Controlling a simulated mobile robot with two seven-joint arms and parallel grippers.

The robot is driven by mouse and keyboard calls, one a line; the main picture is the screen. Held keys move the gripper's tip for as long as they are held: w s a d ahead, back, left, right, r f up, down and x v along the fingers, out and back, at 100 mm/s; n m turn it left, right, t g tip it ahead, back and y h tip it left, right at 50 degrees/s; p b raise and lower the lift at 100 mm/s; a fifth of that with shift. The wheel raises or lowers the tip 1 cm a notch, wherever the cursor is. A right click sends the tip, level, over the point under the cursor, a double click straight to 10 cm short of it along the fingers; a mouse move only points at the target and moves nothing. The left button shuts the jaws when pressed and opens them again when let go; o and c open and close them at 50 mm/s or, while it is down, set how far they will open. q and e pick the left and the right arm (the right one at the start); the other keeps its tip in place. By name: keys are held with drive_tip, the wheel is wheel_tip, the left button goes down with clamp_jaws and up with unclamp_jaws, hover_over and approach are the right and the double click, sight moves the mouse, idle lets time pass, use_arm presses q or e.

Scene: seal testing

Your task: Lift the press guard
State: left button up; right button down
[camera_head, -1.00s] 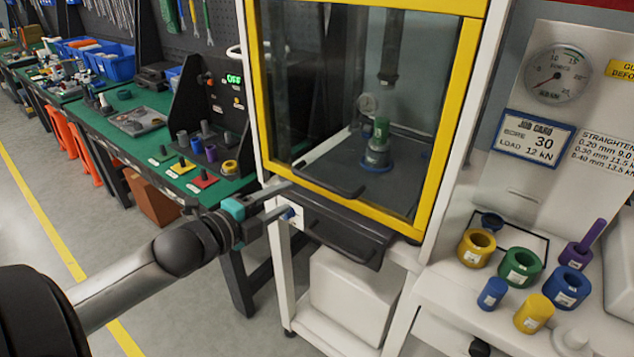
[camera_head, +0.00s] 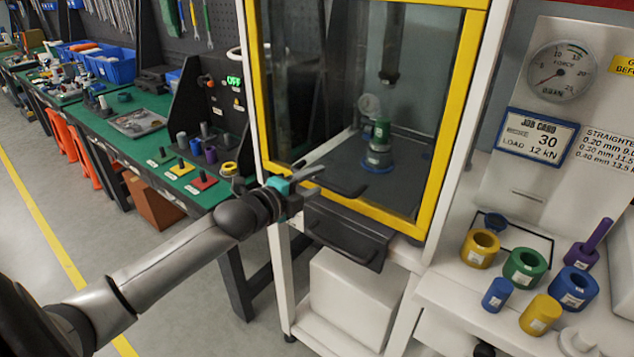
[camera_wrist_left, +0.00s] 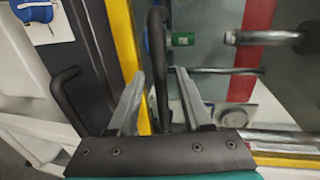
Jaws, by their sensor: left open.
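The press guard (camera_head: 453,125) is a clear panel in a yellow frame on the front of the press. It is down. Its black guard handle (camera_head: 341,184) runs along the lower edge. My left gripper (camera_head: 318,175) is at the left end of this handle, with its fingers open. In the left wrist view the handle bar (camera_wrist_left: 157,65) lies between the two spread fingers (camera_wrist_left: 160,90); I cannot tell whether either finger touches it. Behind the guard, a green and blue stack (camera_head: 380,145) stands on the press bed. My right gripper is not in view.
A black drawer-like part with a second handle (camera_head: 345,246) sits below the guard. To the right, a white bench holds several coloured rings and cylinders, among them a green ring (camera_head: 525,265). A green-topped bench (camera_head: 150,140) stands at left. Grey floor is clear at lower left.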

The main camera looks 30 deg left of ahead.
use_arm(q)
drive_tip(key=shift+w+d+f, duration=0.1)
drive_tip(key=shift+w, duration=0.6)
drive_tip(key=shift+c, duration=0.3)
clamp_jaws()
idle(0.8)
